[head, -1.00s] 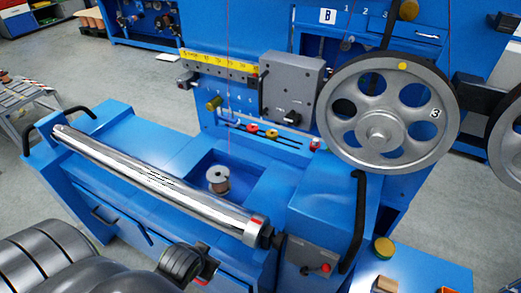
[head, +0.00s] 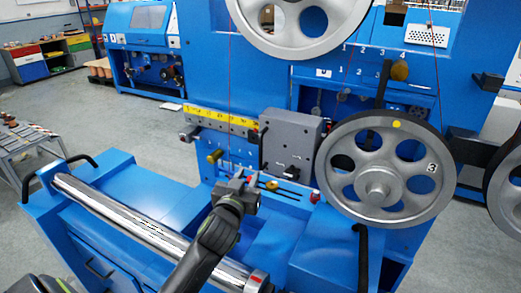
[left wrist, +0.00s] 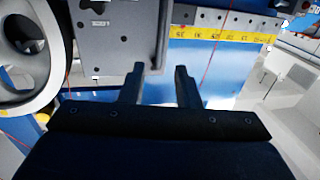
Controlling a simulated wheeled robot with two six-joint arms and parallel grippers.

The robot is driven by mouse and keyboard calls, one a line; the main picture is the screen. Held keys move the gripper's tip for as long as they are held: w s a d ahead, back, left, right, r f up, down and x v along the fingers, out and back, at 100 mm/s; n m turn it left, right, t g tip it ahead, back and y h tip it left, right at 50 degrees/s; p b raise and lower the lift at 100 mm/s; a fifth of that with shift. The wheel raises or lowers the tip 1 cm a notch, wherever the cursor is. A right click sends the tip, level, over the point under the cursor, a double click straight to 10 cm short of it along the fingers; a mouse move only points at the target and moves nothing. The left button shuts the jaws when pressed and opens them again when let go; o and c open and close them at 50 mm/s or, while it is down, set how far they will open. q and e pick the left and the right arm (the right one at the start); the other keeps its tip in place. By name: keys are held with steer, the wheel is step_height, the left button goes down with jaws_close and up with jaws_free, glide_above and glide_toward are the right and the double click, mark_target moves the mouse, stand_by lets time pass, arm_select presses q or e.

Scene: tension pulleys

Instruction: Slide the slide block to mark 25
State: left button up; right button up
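The slide block, which I take to be the grey box (head: 290,140), sits at the right end of the yellow scale (head: 222,118) on the blue machine. My left gripper (head: 240,185) is below and left of the block in the head view, in front of the machine's face. In the left wrist view its two fingers (left wrist: 160,85) are apart with nothing between them. There the grey block (left wrist: 118,40) is upper left, its lower edge close to the left finger. The yellow scale (left wrist: 222,34) appears upside down to the right. I cannot tell whether finger and block touch. My right gripper is out of view.
A large spoked wheel (head: 385,172) stands right of the block, and another (head: 300,22) is above. A shiny roller (head: 125,220) runs along the front. Thin red lines hang in front of the machine.

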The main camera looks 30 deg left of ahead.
mark_target(260, 152)
arm_select(q)
steer(key=p+x, duration=0.2)
steer(key=x, duration=1.1)
steer(key=shift+w, duration=0.15)
steer(key=shift+c, duration=0.4)
jaws_close()
